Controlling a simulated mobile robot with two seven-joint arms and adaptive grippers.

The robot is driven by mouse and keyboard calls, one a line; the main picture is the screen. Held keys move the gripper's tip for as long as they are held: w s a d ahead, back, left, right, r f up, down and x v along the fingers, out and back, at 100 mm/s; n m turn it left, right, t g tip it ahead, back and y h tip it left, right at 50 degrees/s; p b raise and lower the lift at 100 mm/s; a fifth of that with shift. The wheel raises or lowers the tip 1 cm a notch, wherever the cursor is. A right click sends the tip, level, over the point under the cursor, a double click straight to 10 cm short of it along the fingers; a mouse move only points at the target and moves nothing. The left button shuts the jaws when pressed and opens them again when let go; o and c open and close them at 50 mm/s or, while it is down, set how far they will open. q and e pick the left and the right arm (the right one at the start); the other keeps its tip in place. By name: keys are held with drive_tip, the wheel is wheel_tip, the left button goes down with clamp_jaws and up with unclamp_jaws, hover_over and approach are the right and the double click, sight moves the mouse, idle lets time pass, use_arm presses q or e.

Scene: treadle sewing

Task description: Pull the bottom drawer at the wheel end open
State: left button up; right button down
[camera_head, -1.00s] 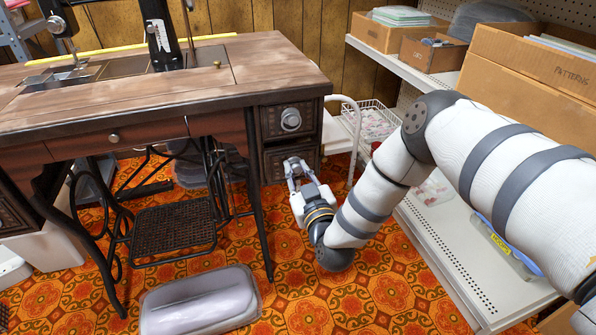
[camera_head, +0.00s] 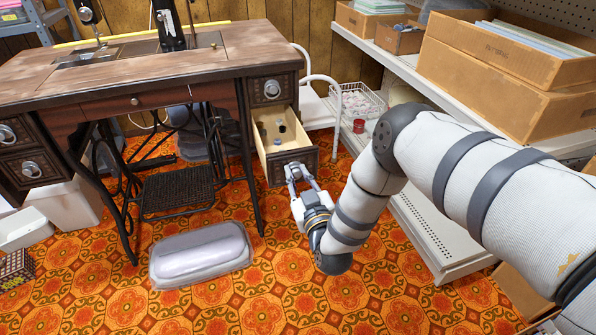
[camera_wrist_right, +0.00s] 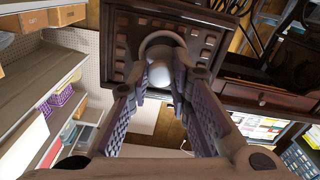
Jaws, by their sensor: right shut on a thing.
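The bottom drawer (camera_head: 290,165) at the right end of the sewing table (camera_head: 150,72) stands pulled out toward me. Its pale inside shows a few small dark items. My right gripper (camera_head: 299,178) is at the drawer's front and shut on its round knob. In the right wrist view the knob (camera_wrist_right: 160,74) sits between the two fingers, against the dark carved drawer front (camera_wrist_right: 122,55). The drawer above it (camera_head: 271,90) is closed. The black treadle (camera_head: 178,190) is under the table. My left gripper is not in view.
Shelves (camera_head: 430,82) with cardboard boxes run along the right. A white chair (camera_head: 318,105) and a wire basket (camera_head: 358,100) stand behind the drawer. A grey lidded case (camera_head: 200,255) lies on the patterned floor in front of the table.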

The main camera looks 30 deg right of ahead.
drive_tip(key=shift+s+a, duration=0.15)
drive_tip(key=c, duration=1.4)
unclamp_jaws()
drive_tip(key=shift+c, duration=0.2)
drive_tip(key=shift+a, duration=0.15)
